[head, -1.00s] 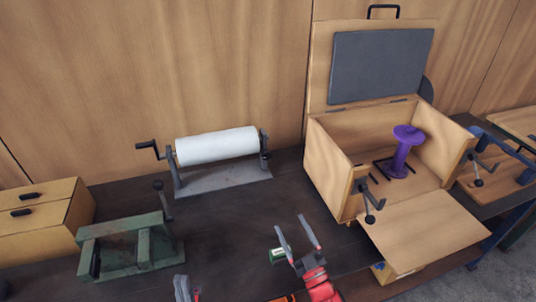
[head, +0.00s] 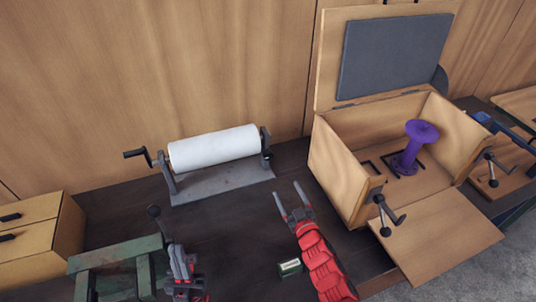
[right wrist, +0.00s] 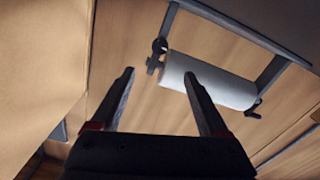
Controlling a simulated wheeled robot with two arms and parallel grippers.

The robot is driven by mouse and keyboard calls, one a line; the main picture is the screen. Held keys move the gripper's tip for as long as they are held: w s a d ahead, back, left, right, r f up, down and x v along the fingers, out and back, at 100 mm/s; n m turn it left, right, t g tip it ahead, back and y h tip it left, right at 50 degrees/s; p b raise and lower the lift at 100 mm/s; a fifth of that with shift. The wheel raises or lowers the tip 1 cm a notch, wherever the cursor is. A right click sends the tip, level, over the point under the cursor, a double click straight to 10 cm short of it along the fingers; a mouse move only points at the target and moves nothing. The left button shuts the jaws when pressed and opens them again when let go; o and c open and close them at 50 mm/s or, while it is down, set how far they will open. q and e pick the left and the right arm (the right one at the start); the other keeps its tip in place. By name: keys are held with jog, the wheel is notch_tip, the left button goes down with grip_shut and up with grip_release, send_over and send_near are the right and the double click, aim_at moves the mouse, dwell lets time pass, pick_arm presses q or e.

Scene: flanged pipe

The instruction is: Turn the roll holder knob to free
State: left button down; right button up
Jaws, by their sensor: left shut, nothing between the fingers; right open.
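The roll holder (head: 222,186) stands on the dark bench with a white roll (head: 213,148) lying across it. A crank handle sticks out at its left end, and a small dark knob (head: 266,141) sits at its right end. In the right wrist view the roll (right wrist: 210,80) is ahead, with the dark knob (right wrist: 156,56) at its left end. My right gripper (head: 289,188) is open and empty, in front of the holder's right end and apart from it. My left gripper (head: 180,258) is shut and empty beside the green vise-like fixture, lower left.
An open wooden box (head: 335,160) with a purple spool (head: 417,146) stands to the right; handles stick out at its front. The green fixture (head: 115,262) and a drawer unit (head: 45,240) are at left. A small green box (head: 290,267) lies by my right arm.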

aim_at(269, 157)
jog(key=p+x, duration=0.1)
jog(key=x, duration=1.2)
jog(key=shift+w+a+r+p, duration=0.1)
jog(key=shift+w+p, duration=0.1)
jog(key=shift+p, duration=0.15)
jog(key=shift+w+a, duration=0.15)
jog(key=shift+w, duration=0.2)
jog(key=shift+b+x, duration=0.55)
jog(key=shift+x, duration=0.3)
jog(key=shift+w, duration=0.25)
jog(key=shift+c, duration=0.2)
